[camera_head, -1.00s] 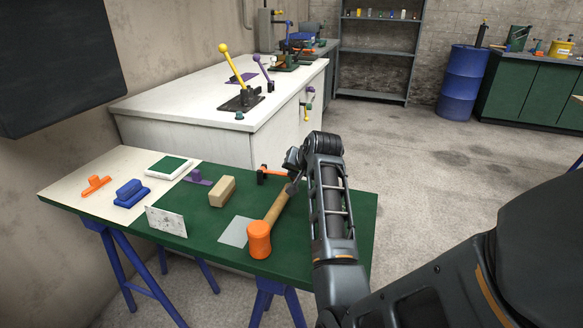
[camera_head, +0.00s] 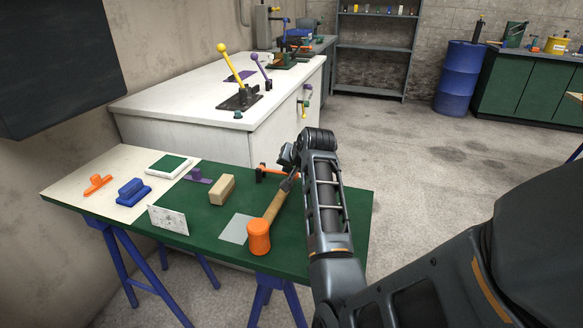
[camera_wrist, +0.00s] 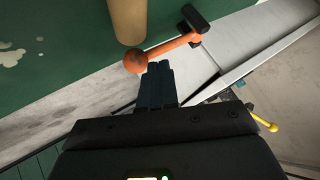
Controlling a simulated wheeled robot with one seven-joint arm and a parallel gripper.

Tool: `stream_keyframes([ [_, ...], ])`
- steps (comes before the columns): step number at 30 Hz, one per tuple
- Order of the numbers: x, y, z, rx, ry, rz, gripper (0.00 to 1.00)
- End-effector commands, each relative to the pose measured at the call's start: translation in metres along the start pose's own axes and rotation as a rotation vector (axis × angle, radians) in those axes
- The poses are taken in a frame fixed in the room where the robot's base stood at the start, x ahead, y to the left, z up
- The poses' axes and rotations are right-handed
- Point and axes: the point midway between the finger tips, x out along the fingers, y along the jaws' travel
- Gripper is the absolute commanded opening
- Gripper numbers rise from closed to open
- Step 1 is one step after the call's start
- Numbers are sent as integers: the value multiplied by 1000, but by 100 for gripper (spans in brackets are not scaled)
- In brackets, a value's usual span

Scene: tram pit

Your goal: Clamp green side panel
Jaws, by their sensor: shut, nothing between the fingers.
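A green panel (camera_head: 340,215) makes up the larger right part of the table top. An orange and black clamp (camera_head: 272,172) lies at its back edge, beside my gripper (camera_head: 290,162). In the wrist view the clamp shows as an orange bar (camera_wrist: 170,48) with a round ball end and a black end. My gripper (camera_wrist: 158,70) is shut and empty, its fingertips just below the ball end. I cannot tell whether they touch it. In the head view my wrist partly hides the fingers.
An orange mallet (camera_head: 259,237) lies close to my arm, its wooden handle toward my gripper. A wooden block (camera_head: 222,190), a grey plate (camera_head: 236,229) and a blue brush-like tool (camera_head: 132,190) are on the table. A white workbench (camera_head: 190,105) stands behind.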

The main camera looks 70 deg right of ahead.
Motion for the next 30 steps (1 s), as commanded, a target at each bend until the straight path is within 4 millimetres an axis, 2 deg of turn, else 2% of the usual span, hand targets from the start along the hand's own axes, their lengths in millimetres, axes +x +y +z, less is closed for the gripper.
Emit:
stream_keyframes([
  [3,-12,-15,-12,1,1,-2,0],
  [5,-18,-10,-9,-1,5,0,0],
  [12,-66,-7,-7,-2,6,-2,0],
  [18,-96,-5,-6,0,5,-2,0],
  [23,-106,-4,-6,0,4,-2,0],
  [30,-107,-4,-6,0,2,-2,0],
])
